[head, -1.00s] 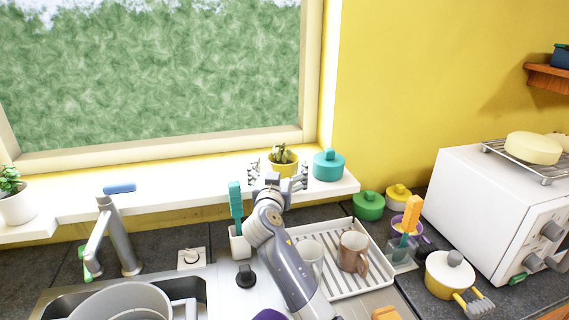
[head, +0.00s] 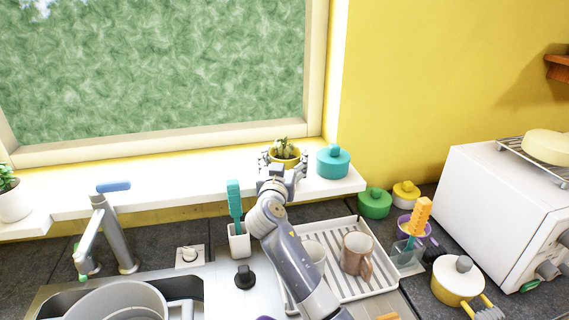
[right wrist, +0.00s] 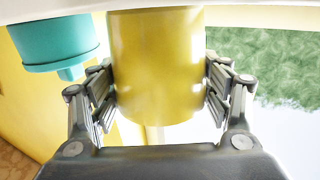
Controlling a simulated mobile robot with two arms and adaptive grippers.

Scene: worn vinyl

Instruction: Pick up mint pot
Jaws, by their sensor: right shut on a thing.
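A yellow pot (head: 284,161) with a small green plant stands on the white windowsill, just left of a teal lidded pot (head: 333,161). My right gripper (head: 281,169) reaches up to it from the front and is shut on its sides. In the right wrist view the yellow pot (right wrist: 157,65) fills the space between the two fingers, with a finger against each side. A white pot with a leafy green plant (head: 13,196) stands at the far left of the sill. My left gripper is not in view.
Below the sill are a faucet (head: 113,235), a white holder with a teal brush (head: 237,235), and a dish rack (head: 345,290) with mugs. Green (head: 375,203) and yellow (head: 405,193) lidded pots stand at the right. The sill left of the yellow pot is clear.

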